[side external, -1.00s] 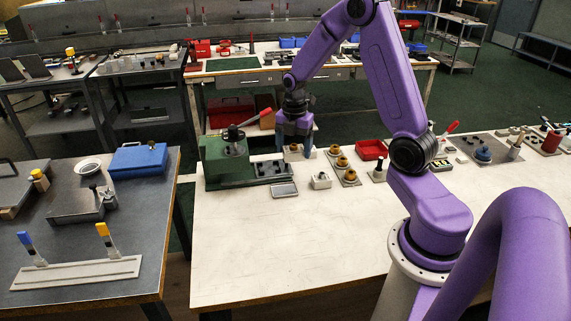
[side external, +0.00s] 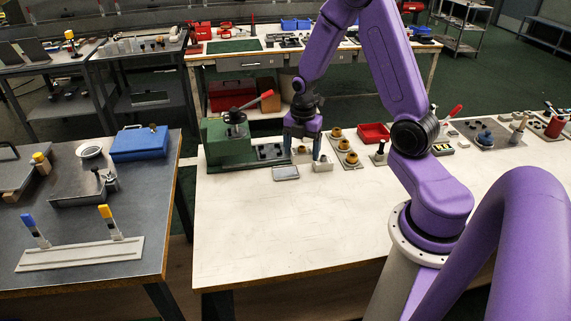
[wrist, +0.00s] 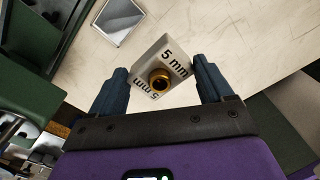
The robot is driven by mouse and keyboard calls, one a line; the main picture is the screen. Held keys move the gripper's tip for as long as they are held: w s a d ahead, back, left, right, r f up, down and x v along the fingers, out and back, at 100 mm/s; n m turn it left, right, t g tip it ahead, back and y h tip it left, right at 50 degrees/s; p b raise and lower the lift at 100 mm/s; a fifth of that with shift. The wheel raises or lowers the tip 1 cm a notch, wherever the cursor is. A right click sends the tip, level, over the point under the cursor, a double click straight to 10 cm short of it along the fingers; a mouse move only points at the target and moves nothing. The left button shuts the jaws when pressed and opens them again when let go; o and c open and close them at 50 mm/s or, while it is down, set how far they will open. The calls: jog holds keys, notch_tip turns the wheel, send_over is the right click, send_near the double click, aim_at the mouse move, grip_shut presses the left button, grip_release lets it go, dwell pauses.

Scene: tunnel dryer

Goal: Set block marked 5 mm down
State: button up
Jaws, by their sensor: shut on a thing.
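The block marked 5 mm (wrist: 172,50) is a light grey block with a brass-coloured ring around a dark hole in its face. Its black lettering reads 5 mm on two edges. My gripper (wrist: 160,85) is shut on it, with one dark blue finger at either side. In the side external view my gripper (side external: 303,153) is low over the bench top (side external: 270,230), between the green machine and a white block. The held block (side external: 301,154) is partly hidden by the fingers. I cannot tell whether it touches the surface below.
A small metal tray (side external: 286,173) lies just in front of my gripper. A white block (side external: 322,164) stands close on the right. The green machine (side external: 229,143) with a red-handled lever is on the left. Brass-topped parts (side external: 343,146) stand to the right. The front of the bench is clear.

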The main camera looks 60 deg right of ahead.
jog(key=w+d+f, duration=0.1)
jog(key=w+f, duration=0.3)
jog(key=w+d+f, duration=0.1)
jog(key=w+f, duration=0.1)
jog(key=w, duration=0.1)
jog(key=shift+d+f, duration=0.35)
jog(key=shift+w+f, duration=0.2)
jog(key=shift+f, duration=0.05)
jog(key=shift+w+f, duration=0.1)
jog(key=shift+f, duration=1.45)
jog(key=shift+f, duration=0.15)
